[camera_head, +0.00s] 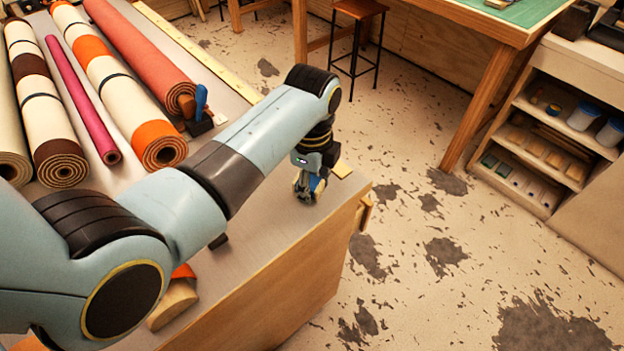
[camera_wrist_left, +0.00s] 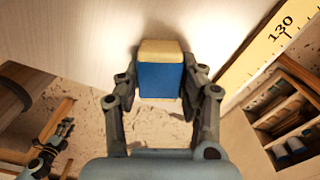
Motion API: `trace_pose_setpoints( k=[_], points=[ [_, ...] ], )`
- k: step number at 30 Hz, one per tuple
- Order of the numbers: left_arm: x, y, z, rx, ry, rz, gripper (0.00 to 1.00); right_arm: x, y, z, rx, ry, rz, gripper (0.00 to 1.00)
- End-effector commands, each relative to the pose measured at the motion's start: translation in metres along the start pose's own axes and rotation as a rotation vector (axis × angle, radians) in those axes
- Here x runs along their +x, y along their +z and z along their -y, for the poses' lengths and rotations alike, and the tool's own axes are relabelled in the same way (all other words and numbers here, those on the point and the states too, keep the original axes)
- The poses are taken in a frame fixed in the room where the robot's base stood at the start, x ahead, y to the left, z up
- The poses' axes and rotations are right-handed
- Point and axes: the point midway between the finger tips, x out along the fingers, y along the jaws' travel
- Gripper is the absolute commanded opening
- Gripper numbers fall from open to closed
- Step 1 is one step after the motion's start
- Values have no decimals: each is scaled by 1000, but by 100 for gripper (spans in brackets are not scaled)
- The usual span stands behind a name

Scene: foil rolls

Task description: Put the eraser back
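The eraser (camera_wrist_left: 160,72) has a blue sleeve and a cream end. In the left wrist view it sits between the fingers of my left gripper (camera_wrist_left: 161,82), which press on both its sides. In the head view my left gripper (camera_head: 308,190) is over the bench's right end, and a bit of blue shows between its fingers. I cannot tell whether the eraser touches the bench top. My right gripper (camera_wrist_left: 54,140) shows small and dark at the lower left of the left wrist view, its fingers too small to read.
The bench (camera_head: 262,238) carries several rolls, including an orange one (camera_head: 140,50) and a pink one (camera_head: 82,98). A blue-handled tool (camera_head: 201,102) stands by them. A yellow ruler (camera_wrist_left: 262,52) runs along the bench edge. A stool (camera_head: 360,8) and shelves (camera_head: 545,125) stand beyond.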

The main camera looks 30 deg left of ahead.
Motion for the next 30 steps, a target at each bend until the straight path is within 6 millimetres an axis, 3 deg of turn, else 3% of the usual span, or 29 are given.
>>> trace_pose_setpoints(
  k=[1,4,10,16,30],
  points=[
    [-1,0,1,0,-2,0,47,0,5,5,2,-6,8,40],
    [-1,0,1,0,-2,0,59,0,6,10,4,-11,10,40],
    [-1,0,1,0,-1,0,59,0,-9,7,4,-8,-12,40],
    [-12,0,2,0,-5,-1,59,2,-11,2,2,-2,-15,40],
    [-108,0,1,0,-5,-2,59,12,-6,-1,0,2,-9,40]
  ],
)
